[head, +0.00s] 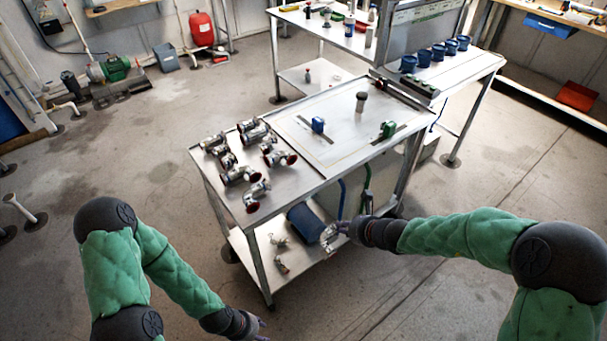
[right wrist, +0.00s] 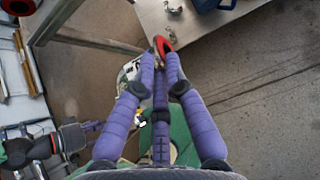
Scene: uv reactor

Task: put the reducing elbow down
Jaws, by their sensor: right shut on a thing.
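My right gripper (head: 332,237) is beside the table's near right side, out past the lower shelf, and is shut on a shiny metal fitting. In the right wrist view a red rim (right wrist: 164,46) of the held piece, taken as the reducing elbow, shows at the purple fingertips (right wrist: 160,62); the fingers hide most of it. Several metal elbows and fittings with dark red ends (head: 240,174) lie on the tabletop's left part. My left gripper (head: 254,330) is low at the bottom edge, and its fingers are too small to read.
The metal table (head: 312,178) has a lower shelf (head: 258,261) with a blue container (head: 306,222) and small fittings. Blue and green pieces and a grey cylinder (head: 361,101) stand on the right part. A workbench with blue cups (head: 438,52) is behind.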

